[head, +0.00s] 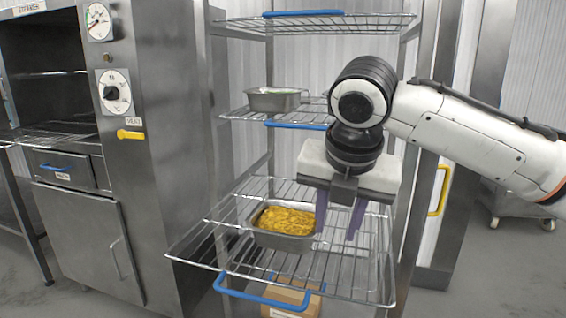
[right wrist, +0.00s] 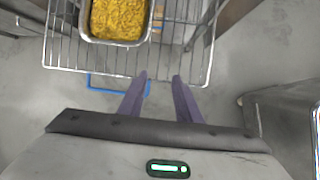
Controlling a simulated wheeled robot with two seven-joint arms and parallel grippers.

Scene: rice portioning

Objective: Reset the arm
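My right gripper (head: 338,218) hangs fingers down in front of the wire rack, to the right of a metal pan (head: 284,242) of yellow rice (head: 286,220). The pan sits on the pulled-out lower wire shelf (head: 345,265). In the right wrist view, the gripper's two purple fingers (right wrist: 160,80) are apart with nothing between them. The pan's rim (right wrist: 84,22) shows beyond the fingertips there, apart from them. My left gripper is not in the head view.
A second metal pan (head: 273,99) stands on the middle shelf. A cardboard box (head: 290,298) is below the lower shelf. A steamer cabinet (head: 150,150) stands at left. A door with a yellow handle (head: 440,190) is at right. Bare floor (right wrist: 225,75) lies beside the shelf.

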